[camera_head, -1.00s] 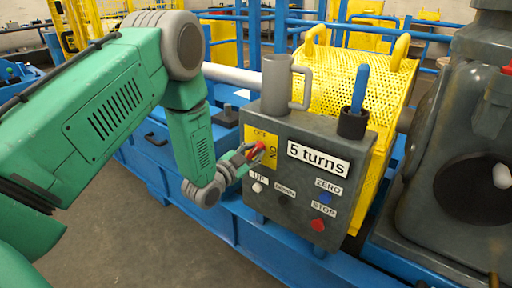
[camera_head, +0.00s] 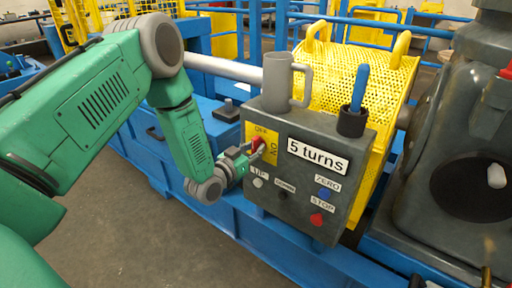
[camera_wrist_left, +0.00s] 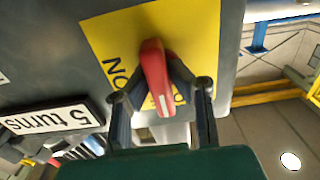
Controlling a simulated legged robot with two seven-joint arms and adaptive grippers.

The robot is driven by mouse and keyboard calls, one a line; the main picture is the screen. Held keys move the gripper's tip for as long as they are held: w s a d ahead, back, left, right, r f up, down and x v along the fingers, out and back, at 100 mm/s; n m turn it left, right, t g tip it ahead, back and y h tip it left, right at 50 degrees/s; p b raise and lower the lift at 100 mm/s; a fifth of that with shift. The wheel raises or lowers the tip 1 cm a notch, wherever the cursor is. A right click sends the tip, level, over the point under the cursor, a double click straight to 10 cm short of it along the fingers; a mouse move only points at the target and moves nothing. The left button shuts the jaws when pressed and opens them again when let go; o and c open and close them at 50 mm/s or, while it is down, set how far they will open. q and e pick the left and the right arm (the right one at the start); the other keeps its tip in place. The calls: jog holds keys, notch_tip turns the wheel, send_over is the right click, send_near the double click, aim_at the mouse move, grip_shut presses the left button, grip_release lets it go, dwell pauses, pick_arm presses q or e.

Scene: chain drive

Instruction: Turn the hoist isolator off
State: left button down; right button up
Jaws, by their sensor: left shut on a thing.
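The hoist isolator is a red handle (camera_head: 258,145) on a yellow plate (camera_head: 273,152) marked OFF and ON, on the upper left front of a dark grey control box (camera_head: 315,195). My left gripper (camera_head: 250,152) is at the handle. In the left wrist view, the red handle (camera_wrist_left: 155,75) stands between the two fingers of the left gripper (camera_wrist_left: 162,95), which are shut on it. ON shows left of the handle there; the other label is mostly hidden behind the fingers. The handle's exact angle is hard to tell.
A grey mug (camera_head: 278,82) and a blue-handled tool (camera_head: 359,88) in a dark holder stand on top.

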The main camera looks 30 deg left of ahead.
pick_arm(q)
jog(key=shift+s+f, duration=0.2)
jog(key=shift+f, duration=0.2)
jog(key=c, duration=1.5)
grip_release()
jog(key=shift+w+r, duration=0.1)
jog(key=shift+w, duration=0.05)
jog(key=shift+r, duration=0.1)
jog(key=s, duration=0.8)
jog(key=s+a, duration=0.1)
jog(key=s, duration=0.3)
jog(key=shift+a, duration=0.1)
